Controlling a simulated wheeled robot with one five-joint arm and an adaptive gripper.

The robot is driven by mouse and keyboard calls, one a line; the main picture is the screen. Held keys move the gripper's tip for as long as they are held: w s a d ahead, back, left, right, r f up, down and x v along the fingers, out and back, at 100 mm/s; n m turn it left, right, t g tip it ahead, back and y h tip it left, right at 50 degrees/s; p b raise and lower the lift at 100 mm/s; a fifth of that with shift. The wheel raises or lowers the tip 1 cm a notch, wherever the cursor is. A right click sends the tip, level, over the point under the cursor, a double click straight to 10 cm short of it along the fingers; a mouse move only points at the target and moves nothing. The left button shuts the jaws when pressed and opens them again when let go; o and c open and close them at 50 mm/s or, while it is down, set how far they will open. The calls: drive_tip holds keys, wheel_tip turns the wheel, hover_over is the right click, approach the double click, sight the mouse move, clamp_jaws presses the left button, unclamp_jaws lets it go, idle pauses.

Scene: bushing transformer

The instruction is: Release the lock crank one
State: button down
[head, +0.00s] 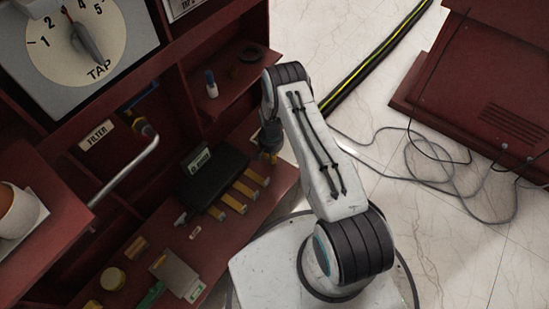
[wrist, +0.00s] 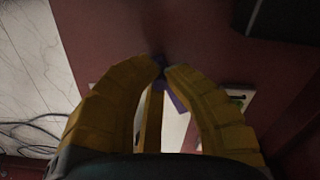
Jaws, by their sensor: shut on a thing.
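My gripper (head: 270,157) hangs at the right end of the lower red shelf in the head view. In the wrist view its two yellow fingers (wrist: 165,71) come together on a small purple-blue piece (wrist: 172,92), mostly hidden by the fingertips; I cannot tell what it belongs to. A bent metal bar (head: 130,168) with a dark yellowish joint projects from the red cabinet beside the FILTER label (head: 97,135), left of my gripper and apart from it. I cannot tell whether this bar is lock crank one.
A black case (head: 213,177) and several yellow-handled tools (head: 243,190) lie on the lower shelf (head: 262,207). A small blue-and-white bottle (head: 211,85) stands on the upper shelf. A TAP dial (head: 75,40) is at upper left. Loose cables (head: 440,180) lie on the pale floor at right.

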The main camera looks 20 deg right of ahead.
drive_tip(key=shift+w+a+m, duration=0.1)
drive_tip(key=shift+a+m, duration=0.1)
drive_tip(key=shift+m, duration=0.1)
idle(0.4)
drive_tip(key=c, duration=1.3)
unclamp_jaws()
wheel_tip(320, 180, up, 12)
drive_tip(key=shift+f, duration=0.1)
